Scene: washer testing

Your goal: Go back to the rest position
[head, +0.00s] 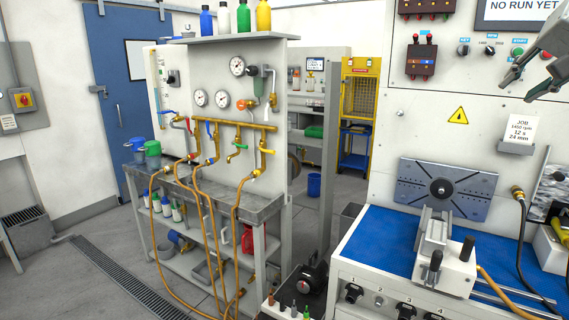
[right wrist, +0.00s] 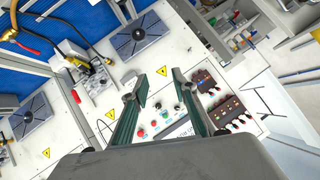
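My right gripper (head: 520,86) is at the upper right of the head view, in front of the white panel of the test bench. Its two dark fingers point down and left, apart, with nothing between them. In the right wrist view the same gripper (right wrist: 158,80) has its fingers spread, with buttons and red sockets of the panel seen beyond them. No contact with the panel shows. My left gripper is in neither view.
The test bench has a blue mat (head: 379,238), a slotted plate (head: 445,189) and a clamp vise (head: 440,255). A job card (head: 519,131) hangs below my right gripper. A piping rig (head: 222,130) with hoses stands left; grey floor (head: 110,245) is open before the blue door (head: 128,88).

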